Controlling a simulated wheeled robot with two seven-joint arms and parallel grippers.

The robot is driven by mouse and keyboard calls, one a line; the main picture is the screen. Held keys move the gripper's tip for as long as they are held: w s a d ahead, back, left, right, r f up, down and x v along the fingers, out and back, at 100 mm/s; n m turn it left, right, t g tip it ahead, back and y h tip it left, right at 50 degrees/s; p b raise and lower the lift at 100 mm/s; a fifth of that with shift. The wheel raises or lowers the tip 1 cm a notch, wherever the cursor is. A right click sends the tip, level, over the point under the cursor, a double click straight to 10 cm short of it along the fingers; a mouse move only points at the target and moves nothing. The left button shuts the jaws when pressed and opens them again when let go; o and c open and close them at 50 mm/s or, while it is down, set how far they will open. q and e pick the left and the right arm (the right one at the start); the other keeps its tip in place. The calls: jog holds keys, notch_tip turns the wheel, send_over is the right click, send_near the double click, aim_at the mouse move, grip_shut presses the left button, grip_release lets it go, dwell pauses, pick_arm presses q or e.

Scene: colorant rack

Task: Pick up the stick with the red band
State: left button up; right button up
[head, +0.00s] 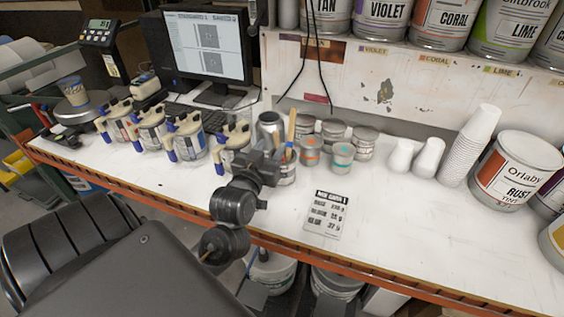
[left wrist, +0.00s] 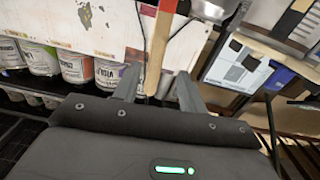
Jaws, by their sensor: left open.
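In the left wrist view a pale wooden stick (left wrist: 158,48) with a red band (left wrist: 168,5) runs between the two fingers of my left gripper (left wrist: 155,80). The fingers are apart, one on each side of it, with a gap visible on the right. In the head view my left gripper (head: 274,165) is at a can (head: 288,174) of sticks near the table's front edge and partly hides it. A tan stick (head: 292,125) rises from that can; no red band can be made out there. My right gripper is not in view.
Several jugs (head: 187,138) stand to the left, with a monitor (head: 207,45) behind. Small tins (head: 342,156) stand right of the can. A printed card (head: 327,213) lies in front, with clear table to its right. White cups (head: 470,145) and a large paint can (head: 512,170) stand farther right.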

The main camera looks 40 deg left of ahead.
aim_at(277, 144)
pick_arm(q)
jog(key=x, duration=0.2)
jog(key=p+x, duration=0.1)
jog(key=x, duration=0.2)
jog(key=shift+w+d+f+p, duration=0.25)
jog(key=shift+w+f+p, duration=0.05)
jog(key=shift+w+p, duration=0.1)
jog(key=shift+c, duration=0.4)
grip_shut()
